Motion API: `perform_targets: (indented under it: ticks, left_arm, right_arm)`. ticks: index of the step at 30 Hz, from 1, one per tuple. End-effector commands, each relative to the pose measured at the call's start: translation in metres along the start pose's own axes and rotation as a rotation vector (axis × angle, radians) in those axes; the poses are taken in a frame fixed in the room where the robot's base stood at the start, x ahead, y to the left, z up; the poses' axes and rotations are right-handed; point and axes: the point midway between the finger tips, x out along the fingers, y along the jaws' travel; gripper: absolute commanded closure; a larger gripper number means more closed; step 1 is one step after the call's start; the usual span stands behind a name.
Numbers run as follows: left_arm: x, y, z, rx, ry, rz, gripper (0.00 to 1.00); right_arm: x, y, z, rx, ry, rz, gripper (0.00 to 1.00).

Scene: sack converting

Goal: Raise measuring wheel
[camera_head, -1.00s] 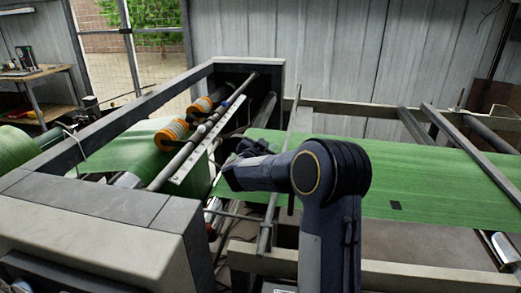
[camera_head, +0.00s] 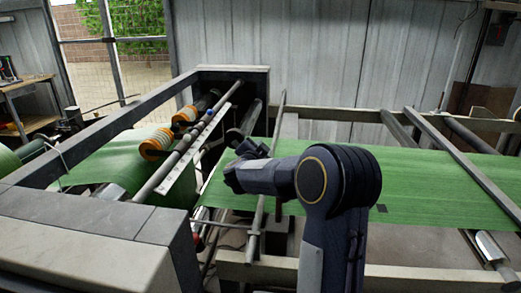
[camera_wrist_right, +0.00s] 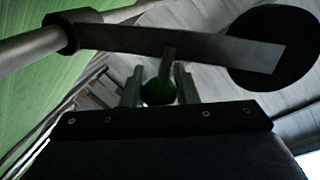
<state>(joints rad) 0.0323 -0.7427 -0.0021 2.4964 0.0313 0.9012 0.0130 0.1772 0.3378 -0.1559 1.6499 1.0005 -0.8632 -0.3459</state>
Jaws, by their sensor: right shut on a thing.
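The measuring wheel, a dark round disc (camera_wrist_right: 275,48), is at the upper right of the right wrist view. A flat metal arm (camera_wrist_right: 200,46) joins it to a collar on a round shaft at the left. My left gripper is not in view.
A green woven web (camera_head: 410,175) runs across the machine at the right. Orange-ringed rollers (camera_head: 157,143) and a long shaft (camera_head: 185,150) lie to the left. A thin upright bar (camera_head: 277,140) stands close to my right wrist. A grey machine cover (camera_head: 80,235) fills the lower left.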

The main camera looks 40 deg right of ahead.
Motion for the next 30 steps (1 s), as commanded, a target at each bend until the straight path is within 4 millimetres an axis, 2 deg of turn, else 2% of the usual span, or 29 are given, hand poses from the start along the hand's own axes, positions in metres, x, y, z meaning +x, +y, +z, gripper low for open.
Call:
perform_targets:
  ticks: [6,7,12,22,30]
  left_arm:
    - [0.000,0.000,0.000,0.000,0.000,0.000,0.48]
    - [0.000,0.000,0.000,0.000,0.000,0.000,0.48]
    - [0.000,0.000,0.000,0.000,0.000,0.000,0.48]
    - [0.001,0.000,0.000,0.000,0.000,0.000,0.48]
    - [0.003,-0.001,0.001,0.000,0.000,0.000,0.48]
  right_arm:
    - [0.002,0.004,-0.004,-0.002,0.012,0.009,1.00]
    - [0.002,0.004,-0.004,-0.003,0.012,0.010,0.72]
    - [0.002,0.003,-0.003,-0.002,0.008,0.007,0.52]
    - [-0.005,0.001,-0.001,-0.001,0.003,0.003,0.52]
    - [-0.048,0.002,-0.001,-0.001,0.002,0.002,0.52]
